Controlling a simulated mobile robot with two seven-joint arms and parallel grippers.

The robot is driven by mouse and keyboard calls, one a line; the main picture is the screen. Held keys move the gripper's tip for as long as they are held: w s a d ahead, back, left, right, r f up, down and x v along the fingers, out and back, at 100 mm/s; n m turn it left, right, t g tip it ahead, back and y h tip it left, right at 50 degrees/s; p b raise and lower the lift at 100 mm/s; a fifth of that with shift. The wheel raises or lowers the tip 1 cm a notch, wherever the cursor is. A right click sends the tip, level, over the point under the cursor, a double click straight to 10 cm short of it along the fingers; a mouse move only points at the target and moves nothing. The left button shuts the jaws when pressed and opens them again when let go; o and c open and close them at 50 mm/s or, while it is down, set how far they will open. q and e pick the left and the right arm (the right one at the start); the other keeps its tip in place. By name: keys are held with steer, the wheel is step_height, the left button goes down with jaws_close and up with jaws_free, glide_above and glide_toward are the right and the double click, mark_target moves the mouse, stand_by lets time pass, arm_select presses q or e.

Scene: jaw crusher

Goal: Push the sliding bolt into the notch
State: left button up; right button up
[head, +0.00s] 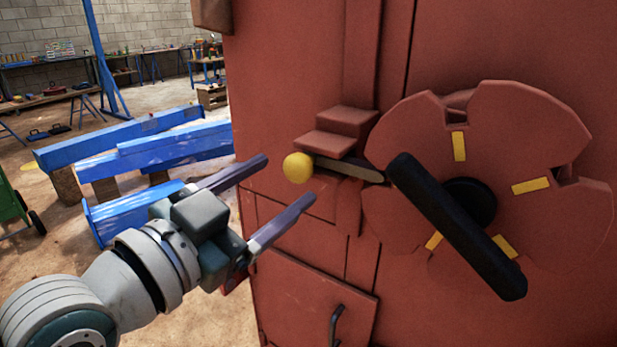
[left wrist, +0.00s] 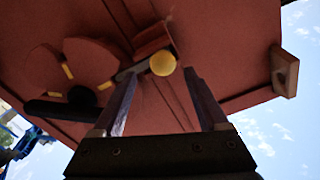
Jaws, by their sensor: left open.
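The sliding bolt (head: 348,168) is a grey bar with a yellow ball knob (head: 297,167) at its left end. It runs under a red stepped guide block (head: 336,139) towards the red notched disc (head: 415,135). Its right end lies at the disc's left edge; I cannot tell how far it sits in a notch there. My left gripper (head: 291,177) is open, its two fingers pointing at the knob, one on each side. In the left wrist view the knob (left wrist: 163,64) shows between the fingertips, with no clear contact. My right gripper is not in view.
A black handle bar (head: 455,225) crosses the disc, which bears several yellow marks. A red panel with a dark pull handle (head: 335,326) is below.

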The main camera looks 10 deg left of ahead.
arm_select(q)
steer(key=shift+v, duration=2.4)
steer(key=s+f+n+g+y, duration=0.3)
steer(key=s+f+g, duration=0.5)
steer(key=s, duration=0.1)
steer(key=s+a+n+g+y+p, duration=0.1)
steer(key=s+a+n+g+y, duration=0.15)
steer(key=s, duration=0.35)
steer(key=s+a+n+g+y, duration=0.1)
steer(key=s+a+g, duration=0.15)
steer(key=s, duration=0.35)
step_height(320, 180, up, 30)
steer(key=p, duration=3)
steer(key=shift+w+d+p, duration=0.15)
steer(key=shift+d+p, duration=0.2)
steer(key=shift+d, duration=0.05)
steer(key=shift+h, duration=0.25)
